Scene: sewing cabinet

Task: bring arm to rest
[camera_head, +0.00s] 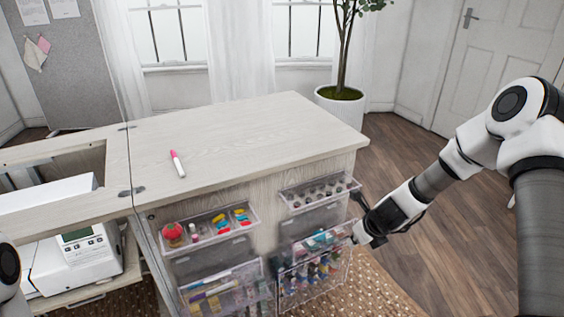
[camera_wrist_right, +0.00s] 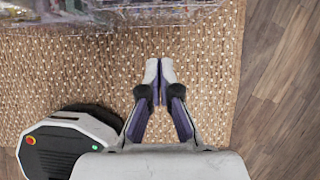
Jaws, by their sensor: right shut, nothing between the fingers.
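My right gripper (camera_head: 360,222) is beside the right end of the sewing cabinet (camera_head: 270,128), near the clear bins on its front. In the right wrist view my right gripper (camera_wrist_right: 159,68) points over the woven rug, with its fingertips together and nothing between them. My right arm comes in from the right side of the head view. Only a small part of my left arm shows at the left edge, and its gripper is outside the picture.
Clear bins (camera_head: 209,247) with sewing supplies hang on the cabinet front. A pink marker (camera_head: 177,163) lies on the cabinet top. A white sewing machine (camera_head: 75,255) sits at the left. A potted plant (camera_head: 341,107) stands behind. Wood floor (camera_head: 445,235) at the right is open.

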